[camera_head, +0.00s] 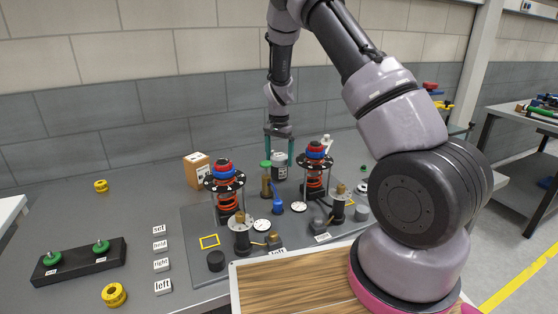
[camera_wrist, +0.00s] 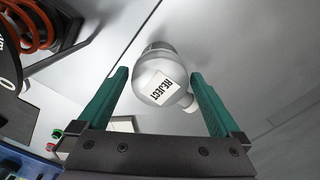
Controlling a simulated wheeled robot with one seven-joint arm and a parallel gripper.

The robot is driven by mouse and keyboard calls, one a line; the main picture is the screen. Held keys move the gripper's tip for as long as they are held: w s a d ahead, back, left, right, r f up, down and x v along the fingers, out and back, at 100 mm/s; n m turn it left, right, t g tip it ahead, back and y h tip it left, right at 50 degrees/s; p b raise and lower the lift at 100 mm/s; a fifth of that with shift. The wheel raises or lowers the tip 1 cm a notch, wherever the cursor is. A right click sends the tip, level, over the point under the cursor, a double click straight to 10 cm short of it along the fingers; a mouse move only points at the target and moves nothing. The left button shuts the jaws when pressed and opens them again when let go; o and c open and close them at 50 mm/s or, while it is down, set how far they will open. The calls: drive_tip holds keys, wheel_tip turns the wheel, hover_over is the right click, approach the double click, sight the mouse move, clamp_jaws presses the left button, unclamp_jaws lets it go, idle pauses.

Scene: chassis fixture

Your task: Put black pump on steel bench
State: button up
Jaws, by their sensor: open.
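My gripper (camera_head: 278,160) points down at the back of the grey bench, and its green fingers also show in the wrist view (camera_wrist: 159,76). It is open. A pale grey rounded container (camera_wrist: 158,82) with a "REJECT" label lies between the fingertips, with gaps on both sides. In the head view, a white-labelled container (camera_head: 280,167) stands there. Two dark pump-like units with brass tops, one at front left (camera_head: 242,238) and one at right (camera_head: 338,208), stand on the grey plate. I cannot tell which is the black pump. The steel bench (camera_head: 140,206) is the grey surface.
Two red-and-black spring towers, left (camera_head: 226,192) and right (camera_head: 315,170), flank my gripper. A cardboard-coloured box (camera_head: 196,170) stands behind the left tower. A black block with green knobs (camera_head: 80,262), label tiles (camera_head: 161,265) and yellow rolls (camera_head: 114,294) lie left.

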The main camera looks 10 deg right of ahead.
drive_tip(key=s+d+r+t+y, duration=0.1)
drive_tip(key=s+r, duration=0.2)
drive_tip(key=r, duration=0.8)
drive_tip(key=s+d+r+t+y, duration=0.1)
drive_tip(key=s+r, duration=0.2)
drive_tip(key=r, duration=0.9)
drive_tip(key=s+r+n+t, duration=0.1)
drive_tip(key=s+r, duration=0.3)
drive_tip(key=s, duration=0.4)
drive_tip(key=s+d+r+n+t, duration=0.1)
drive_tip(key=s+r, duration=0.3)
drive_tip(key=s, duration=0.5)
drive_tip(key=s+d+r+n+t, duration=0.1)
drive_tip(key=s+r+n+t, duration=0.1)
drive_tip(key=s, duration=0.7)
wheel_tip(320, 180, up, 3)
drive_tip(key=shift+s+d+f+n+t, duration=0.15)
drive_tip(key=shift+d+n+t, duration=0.15)
drive_tip(key=shift+t, duration=0.3)
